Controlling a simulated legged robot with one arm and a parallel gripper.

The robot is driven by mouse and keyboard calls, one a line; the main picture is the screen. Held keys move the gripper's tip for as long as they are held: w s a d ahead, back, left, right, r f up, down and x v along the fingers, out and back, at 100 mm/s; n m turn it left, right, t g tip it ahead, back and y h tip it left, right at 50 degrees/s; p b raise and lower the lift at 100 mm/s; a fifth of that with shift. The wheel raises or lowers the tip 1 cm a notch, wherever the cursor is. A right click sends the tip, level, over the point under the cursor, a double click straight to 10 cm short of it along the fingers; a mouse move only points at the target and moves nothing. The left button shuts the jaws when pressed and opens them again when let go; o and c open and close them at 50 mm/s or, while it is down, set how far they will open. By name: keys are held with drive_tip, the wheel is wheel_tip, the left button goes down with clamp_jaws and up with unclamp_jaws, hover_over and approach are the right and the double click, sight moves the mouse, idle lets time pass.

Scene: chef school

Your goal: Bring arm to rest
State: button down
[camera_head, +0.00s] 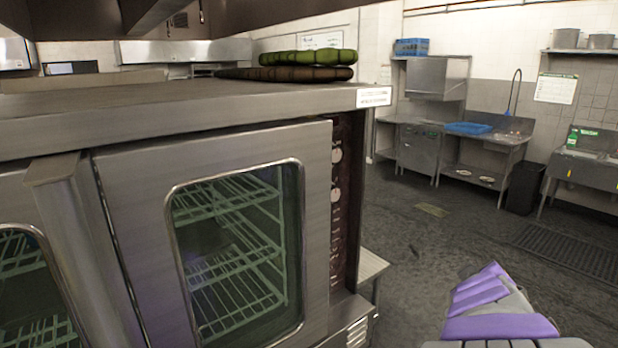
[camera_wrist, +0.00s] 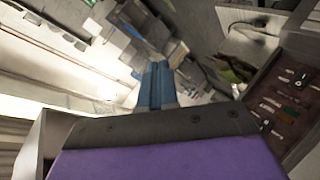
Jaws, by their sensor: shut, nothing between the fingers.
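My gripper (camera_wrist: 155,84) shows in the wrist view as two blue fingers lying side by side beyond a dark bracket and a purple body. The fingers are shut with nothing between them. In the head view a purple and grey part of my own body shows at the bottom right, over the dark floor. The gripper's fingers cannot be made out there. The wrist view is tilted and shows the room at an angle, with the oven control panel (camera_wrist: 285,105) at the right edge.
A large steel oven (camera_head: 322,230) with glazed doors stands close on the left. Green and brown ring-shaped items (camera_head: 308,57) lie on its top. Sinks (camera_head: 595,150) and a black bin (camera_head: 525,187) stand far right. The floor (camera_head: 430,240) between is mostly clear.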

drive_tip(key=s+a+f+m+g+y+b, duration=0.15)
drive_tip(key=s+a+f+g, duration=0.25)
drive_tip(key=s+a+f, duration=0.4)
drive_tip(key=s+a+f+m+g+y, duration=0.2)
drive_tip(key=s+a+f+m+g, duration=0.25)
drive_tip(key=s, duration=0.55)
drive_tip(key=s+a+f+n+g+y, duration=0.1)
drive_tip(key=s+a+f+g, duration=0.1)
drive_tip(key=s+a, duration=0.2)
drive_tip(key=s+a+f+g+y, duration=0.2)
drive_tip(key=s+a, duration=0.2)
drive_tip(key=s, duration=0.6)
drive_tip(key=shift+s+a+f+n+g+b, duration=0.25)
drive_tip(key=shift+s+n+g+b, duration=0.05)
drive_tip(key=shift+n+g+b, duration=0.1)
drive_tip(key=shift+a, duration=0.25)
